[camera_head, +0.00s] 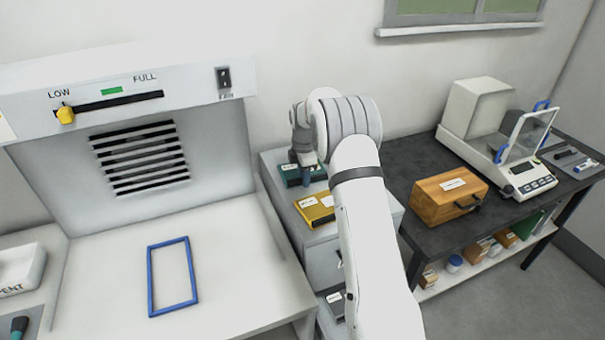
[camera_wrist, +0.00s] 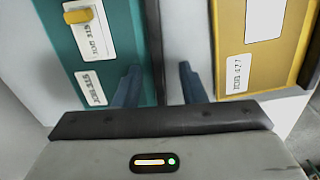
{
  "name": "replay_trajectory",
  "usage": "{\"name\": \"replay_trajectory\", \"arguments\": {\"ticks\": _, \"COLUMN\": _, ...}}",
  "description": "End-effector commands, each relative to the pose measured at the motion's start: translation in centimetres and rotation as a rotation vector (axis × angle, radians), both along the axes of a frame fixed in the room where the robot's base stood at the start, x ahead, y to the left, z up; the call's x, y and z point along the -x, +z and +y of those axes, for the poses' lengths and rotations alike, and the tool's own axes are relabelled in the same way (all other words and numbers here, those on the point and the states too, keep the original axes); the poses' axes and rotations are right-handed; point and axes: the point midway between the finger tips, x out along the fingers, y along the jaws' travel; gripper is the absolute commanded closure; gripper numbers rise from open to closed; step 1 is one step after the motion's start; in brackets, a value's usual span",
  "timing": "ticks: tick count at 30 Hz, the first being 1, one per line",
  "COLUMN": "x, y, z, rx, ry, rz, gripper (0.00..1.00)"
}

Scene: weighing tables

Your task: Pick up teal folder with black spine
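The teal folder (camera_head: 288,169) lies on the grey cabinet, partly hidden by my gripper (camera_head: 306,178). In the wrist view the teal folder (camera_wrist: 118,45) is at the left, with white labels, a small yellow tab and a dark strip along its right edge. My gripper (camera_wrist: 160,74) is open, with two blue fingers apart and nothing seen between them but the folder's dark edge and a grey gap. The left finger overlaps the teal cover near that edge; the right finger is over the gap. I cannot tell whether either touches the folder.
A yellow folder (camera_head: 318,209) lies beside the teal one, close to my right finger; it also shows in the wrist view (camera_wrist: 284,58). The fume hood bench (camera_head: 230,265) is left of the cabinet (camera_head: 287,205). A black table (camera_head: 402,170) with a wooden box (camera_head: 440,203) and balance stands right.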

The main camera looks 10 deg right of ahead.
Motion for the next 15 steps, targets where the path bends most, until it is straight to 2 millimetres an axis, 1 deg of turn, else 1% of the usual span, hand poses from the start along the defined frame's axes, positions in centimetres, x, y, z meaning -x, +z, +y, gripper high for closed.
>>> {"name": "replay_trajectory", "arguments": {"ticks": 2, "x": 0.01, "y": 0.0, "z": -0.02, "rx": 0.0, "ry": 0.0, "rz": 0.0, "gripper": 0.64}}
{"name": "replay_trajectory", "arguments": {"ticks": 15, "x": 0.01, "y": 0.04, "z": -0.08, "rx": 0.0, "ry": -0.001, "rz": 0.0, "gripper": 1.0}}
